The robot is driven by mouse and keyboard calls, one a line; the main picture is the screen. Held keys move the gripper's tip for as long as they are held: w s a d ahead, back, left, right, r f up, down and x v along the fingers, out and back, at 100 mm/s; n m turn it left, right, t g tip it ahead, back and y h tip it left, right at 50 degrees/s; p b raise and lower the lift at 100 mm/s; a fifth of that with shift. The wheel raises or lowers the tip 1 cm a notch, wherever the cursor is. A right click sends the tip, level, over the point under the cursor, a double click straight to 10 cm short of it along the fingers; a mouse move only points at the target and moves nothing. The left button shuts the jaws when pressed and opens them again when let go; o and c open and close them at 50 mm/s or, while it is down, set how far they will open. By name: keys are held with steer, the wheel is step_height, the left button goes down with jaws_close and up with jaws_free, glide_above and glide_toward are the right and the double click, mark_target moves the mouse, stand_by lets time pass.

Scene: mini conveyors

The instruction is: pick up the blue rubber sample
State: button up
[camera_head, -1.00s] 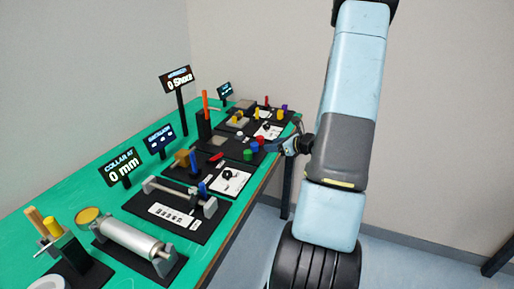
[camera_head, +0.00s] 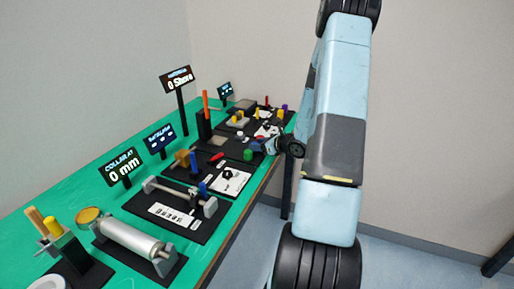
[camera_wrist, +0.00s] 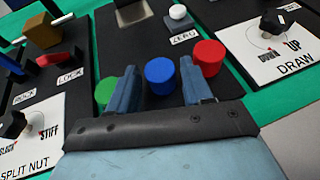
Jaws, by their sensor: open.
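The blue rubber sample (camera_wrist: 160,75) is an upright cylinder in the middle of the wrist view; it also shows small in the head view (camera_head: 256,145), close to my gripper. My gripper (camera_wrist: 158,70) is open and empty, with one finger seen on each side of the blue sample. Gaps show between the sample and both fingers. I cannot tell how far down the fingers reach around it. A green sample (camera_wrist: 106,91) stands left of the left finger, partly hidden by it. A red sample (camera_wrist: 208,56) stands right of the right finger, close to it.
A black plate with a ZERO button (camera_wrist: 178,12) lies beyond the samples. A DRAW panel with a black knob (camera_wrist: 272,22) is at right, and a station with LOCK labels (camera_wrist: 46,32) is at left. More stations cover the green bench (camera_head: 75,190).

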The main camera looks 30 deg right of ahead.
steer(key=shift+c, duration=0.4)
steer(key=c, duration=0.7)
steer(key=shift+r, duration=0.1)
